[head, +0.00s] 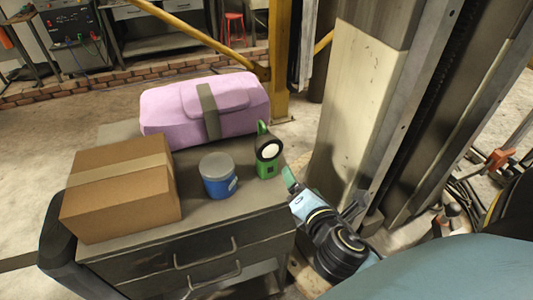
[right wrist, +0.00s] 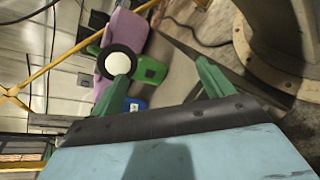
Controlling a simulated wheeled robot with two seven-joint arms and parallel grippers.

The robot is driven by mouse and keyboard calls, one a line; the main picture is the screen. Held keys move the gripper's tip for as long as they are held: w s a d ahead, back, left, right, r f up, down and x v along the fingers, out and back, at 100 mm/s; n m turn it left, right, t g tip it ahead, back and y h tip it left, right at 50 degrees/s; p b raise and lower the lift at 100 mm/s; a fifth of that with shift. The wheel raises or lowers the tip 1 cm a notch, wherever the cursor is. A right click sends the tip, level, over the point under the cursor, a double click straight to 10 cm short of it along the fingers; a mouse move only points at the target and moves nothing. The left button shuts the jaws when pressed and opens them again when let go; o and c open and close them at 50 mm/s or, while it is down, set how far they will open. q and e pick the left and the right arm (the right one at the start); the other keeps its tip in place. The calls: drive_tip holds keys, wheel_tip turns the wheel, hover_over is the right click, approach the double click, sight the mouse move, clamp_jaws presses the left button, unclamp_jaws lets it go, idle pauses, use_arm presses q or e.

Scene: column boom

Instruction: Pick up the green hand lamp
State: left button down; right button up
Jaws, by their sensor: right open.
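The green hand lamp (head: 267,157) stands upright on the dark cabinet top, near its right edge. It has a black ring around a white lens and a green handle at the back. My right gripper (head: 290,178) is just right of the lamp, above the cabinet's right edge, open and empty. In the right wrist view the lamp (right wrist: 150,70) shows beyond the green fingers of the gripper (right wrist: 163,70), towards the left finger, which overlaps part of it. I cannot tell any contact. My left gripper is not in view.
A blue can with a grey lid (head: 219,178) stands left of the lamp. A cardboard box (head: 120,200) and a pink case (head: 170,108) share the cabinet top (head: 195,209). A large column (head: 355,110) rises close on the right. Bare top lies in front of the can.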

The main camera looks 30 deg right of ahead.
sight(264, 135)
drive_tip(key=w+r+n+t+y, duration=0.1)
drive_tip(key=w+n, duration=0.2)
drive_tip(key=n, duration=0.1)
drive_tip(key=w+a+r+n+t+y+p, duration=0.1)
drive_tip(key=w+n, duration=0.2)
drive_tip(key=n, duration=0.1)
drive_tip(key=w+a+r+n+t+y, duration=0.1)
drive_tip(key=w+r+n+t, duration=0.1)
drive_tip(key=w+n, duration=0.2)
drive_tip(key=shift+w+a, duration=0.1)
drive_tip(key=shift+a, duration=0.05)
drive_tip(key=shift+w+d+r+p, duration=0.15)
drive_tip(key=shift+w+d, duration=0.1)
drive_tip(key=shift+w, duration=0.6)
drive_tip(key=shift+w+d+p, duration=0.2)
drive_tip(key=shift+w, duration=0.65)
drive_tip(key=shift+w+d+r+p, duration=0.15)
drive_tip(key=shift+w+d, duration=0.1)
drive_tip(key=shift+w, duration=0.6)
drive_tip(key=c, duration=1.2)
